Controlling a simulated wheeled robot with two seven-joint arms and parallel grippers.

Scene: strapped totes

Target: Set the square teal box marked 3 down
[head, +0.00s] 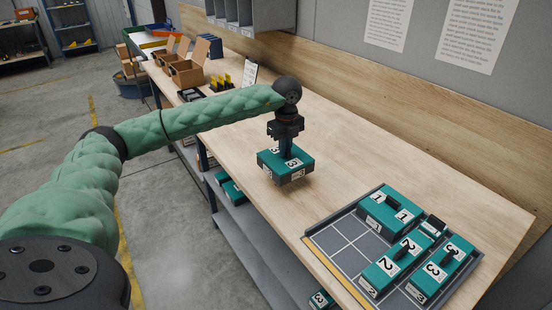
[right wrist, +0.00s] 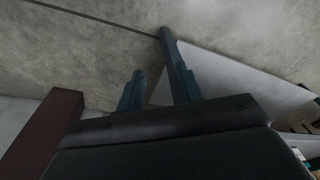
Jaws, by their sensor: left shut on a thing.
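The square teal box marked 3 (head: 272,164) hangs from or stands under my left gripper (head: 288,153) in the head view, at the middle of the bench near its front edge. The gripper points down and is shut at the top of the box. The box looks level; I cannot tell whether its dark underside touches the wood. My right gripper is out of the head view. In the right wrist view its two fingers (right wrist: 153,85) stand apart with nothing between them.
A grey gridded tray (head: 331,237) at the bench's front right holds teal boxes marked 1 (head: 379,217), 2 (head: 380,275) and 3 (head: 430,277); its left cells are empty. Bare wood (head: 360,160) lies between. Cardboard boxes (head: 187,72) stand at the far left.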

